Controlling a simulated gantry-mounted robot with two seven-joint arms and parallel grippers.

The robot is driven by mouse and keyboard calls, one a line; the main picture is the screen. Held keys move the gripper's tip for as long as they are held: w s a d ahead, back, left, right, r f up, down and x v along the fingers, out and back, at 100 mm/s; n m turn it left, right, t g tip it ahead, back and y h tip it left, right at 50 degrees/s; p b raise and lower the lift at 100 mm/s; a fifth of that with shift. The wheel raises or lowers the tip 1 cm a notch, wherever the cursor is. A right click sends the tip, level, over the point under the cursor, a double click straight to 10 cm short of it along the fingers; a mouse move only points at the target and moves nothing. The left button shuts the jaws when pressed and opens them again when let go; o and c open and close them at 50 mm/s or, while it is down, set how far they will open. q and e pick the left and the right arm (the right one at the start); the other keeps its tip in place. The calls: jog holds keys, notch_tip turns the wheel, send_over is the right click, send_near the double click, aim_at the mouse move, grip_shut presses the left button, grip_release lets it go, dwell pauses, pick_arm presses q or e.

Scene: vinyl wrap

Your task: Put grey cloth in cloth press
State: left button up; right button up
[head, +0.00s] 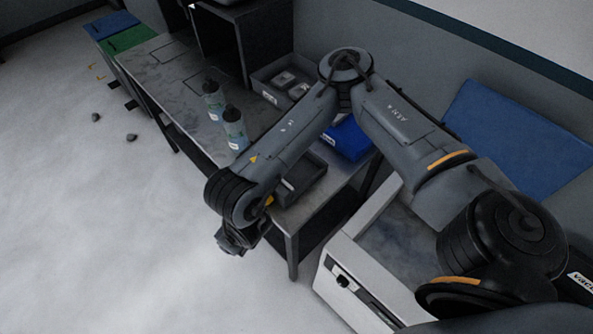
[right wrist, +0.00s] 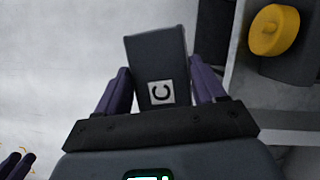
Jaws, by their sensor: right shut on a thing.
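My right gripper (right wrist: 164,92) is shut on a dark grey block-like thing (right wrist: 160,55) with a white tag marked C; I cannot tell whether it is the grey cloth. In the head view my right arm reaches over the bench and its wrist end (head: 240,238) hangs beside the bench's front edge; the held thing is hidden there. A white machine (head: 340,280) with a grey top and a black knob stands at the lower right; I cannot tell whether it is the cloth press. Two dark finger-like tips show at the lower left of the right wrist view, perhaps my left gripper.
The bench (head: 185,110) carries two bottles (head: 234,132), a grey bin (head: 268,90), a blue bin (head: 350,140) and a dark tray (head: 302,186). A yellow knob (right wrist: 274,30) is close right of my right gripper. The floor (head: 90,220) left of the bench is mostly clear.

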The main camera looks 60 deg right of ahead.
jog(key=s+d+n+y, duration=0.1)
jog(key=d+n, duration=0.2)
jog(key=s+d+r+n+g+y+p, duration=0.1)
jog(key=s+d+n, duration=0.1)
jog(key=d+n, duration=0.1)
jog(key=s+d+n+y+p, duration=0.1)
jog(key=d+n, duration=0.1)
jog(key=d, duration=0.2)
jog(key=shift+s+d+r+n, duration=0.2)
jog(key=shift+d+r+n, duration=0.1)
jog(key=shift+r+n, duration=0.1)
jog(key=s+d+r+n+g+y+p, duration=0.1)
jog(key=s+d+r+n, duration=0.15)
jog(key=d, duration=0.35)
jog(key=s+d+r+n+g+p, duration=0.1)
jog(key=s+d+n, duration=0.3)
jog(key=d, duration=0.3)
send_over(295, 174)
jog(key=d, duration=0.2)
jog(key=shift+y, duration=0.3)
jog(key=f, duration=0.6)
jog(key=shift+s+a+f, duration=0.2)
jog(key=shift+d+f+b, duration=0.1)
jog(key=shift+f+b, duration=0.25)
jog(key=shift+f, duration=1.7)
jog(key=o, duration=0.9)
